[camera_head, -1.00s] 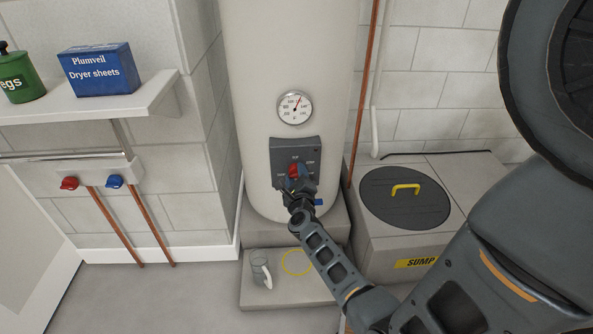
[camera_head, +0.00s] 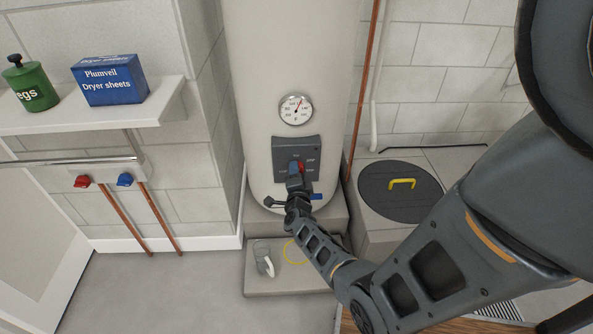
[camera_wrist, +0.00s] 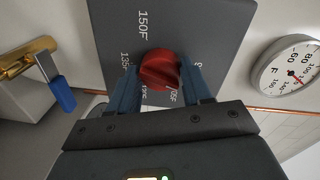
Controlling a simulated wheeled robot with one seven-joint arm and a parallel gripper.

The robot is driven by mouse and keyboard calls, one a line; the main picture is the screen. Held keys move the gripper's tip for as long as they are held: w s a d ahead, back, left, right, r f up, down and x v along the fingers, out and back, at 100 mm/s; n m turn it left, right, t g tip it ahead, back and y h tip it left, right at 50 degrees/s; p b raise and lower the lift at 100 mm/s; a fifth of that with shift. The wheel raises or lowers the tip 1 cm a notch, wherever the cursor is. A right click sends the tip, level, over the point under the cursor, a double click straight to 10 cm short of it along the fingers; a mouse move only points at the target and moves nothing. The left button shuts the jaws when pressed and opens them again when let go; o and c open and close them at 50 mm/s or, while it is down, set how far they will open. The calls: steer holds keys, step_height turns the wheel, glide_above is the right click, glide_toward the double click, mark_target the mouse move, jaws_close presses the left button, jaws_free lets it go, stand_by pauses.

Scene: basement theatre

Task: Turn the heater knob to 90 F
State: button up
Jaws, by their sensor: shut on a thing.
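The red heater knob (camera_head: 299,167) sits on the dark grey control panel (camera_head: 311,146) low on the front of the cream tank. In the wrist view the knob (camera_wrist: 160,69) is between the two blue fingers of my gripper (camera_wrist: 162,82), which is shut on it. The gripper also shows in the head view (camera_head: 296,181). On the panel (camera_wrist: 195,25), "150F" and "135F" are readable and a label near the right finger looks like "105F". Other labels are partly hidden. The knob's pointer setting cannot be made out.
A round dial gauge (camera_head: 296,110) is above the panel. A brass valve with a blue lever (camera_wrist: 59,92) is beside the panel. A shelf (camera_head: 100,116) is at left, a sump lid (camera_head: 385,203) at right. A small handled container (camera_head: 263,258) stands on the low step.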

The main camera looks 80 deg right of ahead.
steer(key=n+p, duration=0.1)
steer(key=n, duration=0.2)
steer(key=shift+w, duration=0.1)
steer(key=shift+n, duration=0.4)
steer(key=shift+f, duration=0.1)
steer(key=o, duration=1.1)
steer(key=shift+c, duration=0.2)
steer(key=shift+a, duration=0.1)
steer(key=p+v, duration=0.3)
steer(key=v, duration=0.4)
steer(key=shift+a, duration=0.35)
